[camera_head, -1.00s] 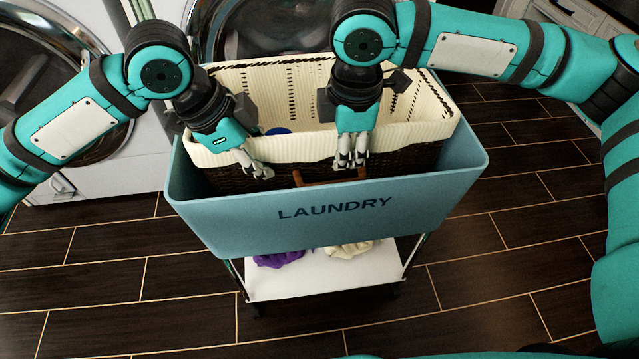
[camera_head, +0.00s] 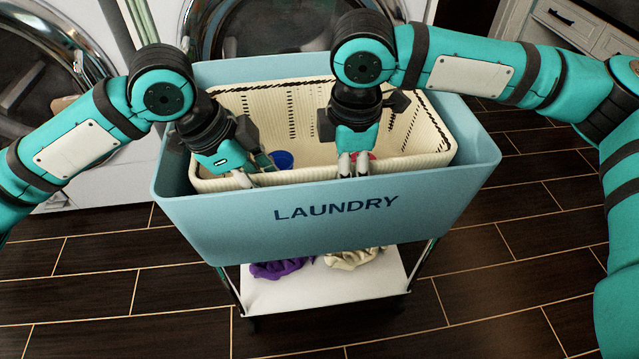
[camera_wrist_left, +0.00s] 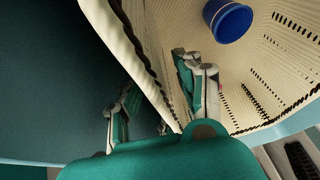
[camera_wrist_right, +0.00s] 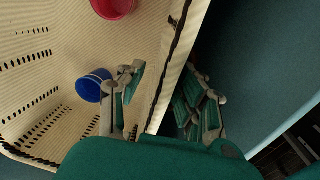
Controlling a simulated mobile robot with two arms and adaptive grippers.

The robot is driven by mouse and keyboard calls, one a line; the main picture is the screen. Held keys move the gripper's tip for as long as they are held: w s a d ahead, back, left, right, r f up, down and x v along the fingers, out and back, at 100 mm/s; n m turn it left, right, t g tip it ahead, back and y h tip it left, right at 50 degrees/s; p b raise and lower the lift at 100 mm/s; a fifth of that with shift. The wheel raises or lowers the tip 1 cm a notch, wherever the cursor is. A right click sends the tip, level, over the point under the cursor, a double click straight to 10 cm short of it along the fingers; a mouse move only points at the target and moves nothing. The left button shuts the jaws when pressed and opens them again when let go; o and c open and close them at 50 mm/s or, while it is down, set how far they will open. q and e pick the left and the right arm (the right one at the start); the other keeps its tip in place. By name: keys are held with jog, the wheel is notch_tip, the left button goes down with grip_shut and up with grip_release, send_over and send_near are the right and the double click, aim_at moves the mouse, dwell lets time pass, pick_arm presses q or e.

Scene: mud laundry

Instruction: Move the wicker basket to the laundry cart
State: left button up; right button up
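My left gripper (camera_head: 254,172) is at the basket's near rim. In the left wrist view (camera_wrist_left: 160,100) its fingers stand apart, one inside the basket and one outside. My right gripper (camera_head: 353,165) straddles the same rim further right. In the right wrist view (camera_wrist_right: 165,95) its fingers are also apart on either side of the wall, with gaps visible.
A blue cup (camera_head: 283,160) and a red cup (camera_wrist_right: 113,8) are in the basket. A purple cloth (camera_head: 278,268) and a cream cloth (camera_head: 350,259) lie on the cart's lower shelf. Washing machines (camera_head: 270,30) stand behind; tiled floor (camera_head: 540,250) is clear on the right.

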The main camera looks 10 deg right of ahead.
pick_arm(q)
jog(key=v, duration=1.1)
jog(key=shift+a+r, duration=0.15)
jog(key=shift+r, duration=0.25)
pick_arm(e)
jog(key=shift+r, duration=0.1)
jog(key=r, duration=0.7)
jog(key=s+r, duration=0.1)
jog(key=r, duration=0.3)
jog(key=shift+r, duration=0.35)
